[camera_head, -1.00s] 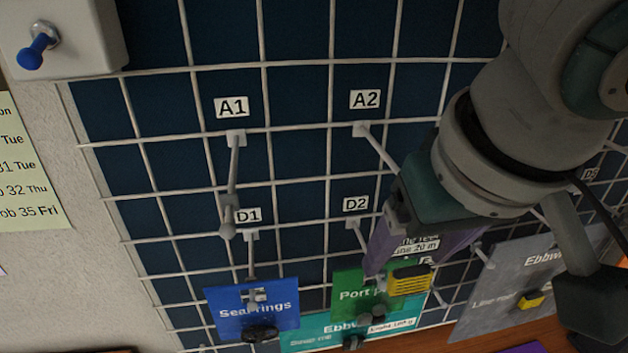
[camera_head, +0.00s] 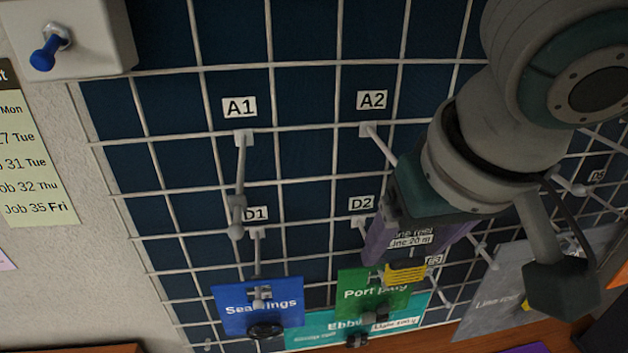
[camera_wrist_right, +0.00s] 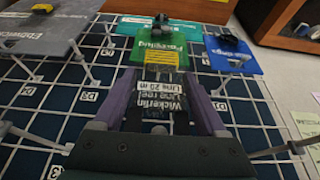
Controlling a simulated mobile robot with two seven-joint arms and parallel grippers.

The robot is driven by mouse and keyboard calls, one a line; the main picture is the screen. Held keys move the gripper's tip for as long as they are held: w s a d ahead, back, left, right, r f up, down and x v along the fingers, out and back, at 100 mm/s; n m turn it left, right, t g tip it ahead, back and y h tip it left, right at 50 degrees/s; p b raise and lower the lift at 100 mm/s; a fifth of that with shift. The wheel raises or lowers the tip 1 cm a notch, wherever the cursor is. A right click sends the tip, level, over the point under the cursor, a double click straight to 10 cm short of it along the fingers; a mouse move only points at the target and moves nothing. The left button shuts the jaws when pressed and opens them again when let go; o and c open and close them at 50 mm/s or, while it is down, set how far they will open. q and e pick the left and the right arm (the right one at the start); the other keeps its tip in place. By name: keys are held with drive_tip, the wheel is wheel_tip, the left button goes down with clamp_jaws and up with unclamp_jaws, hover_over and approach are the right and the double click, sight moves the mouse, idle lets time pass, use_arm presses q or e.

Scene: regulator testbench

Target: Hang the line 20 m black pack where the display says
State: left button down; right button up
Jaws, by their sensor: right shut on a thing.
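My right gripper (camera_head: 412,232) is shut on the line 20 m black pack, with its purple fingers on either side. In the right wrist view the pack (camera_wrist_right: 168,112) is dark, with a white "Line 20 m" strip and "Wickerlin Line reel" lettering. In the head view its label (camera_head: 411,239) shows between the fingers, in front of the wire grid, below and right of D2. The A1 hook (camera_head: 240,185) is bare. The A2 hook (camera_head: 380,145) is partly covered by my right arm. My left gripper is not in view.
Blue seal rings (camera_head: 257,306) hang under D1 and a green port plug pack (camera_head: 372,294) under D2. A teal pack (camera_head: 310,330) is below them, a grey pack (camera_head: 490,290) at the right. A switch box (camera_head: 90,25) and job list (camera_head: 35,150) are at the left.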

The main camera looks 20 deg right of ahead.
drive_tip(key=o, duration=1.5)
drive_tip(key=shift+r, duration=0.1)
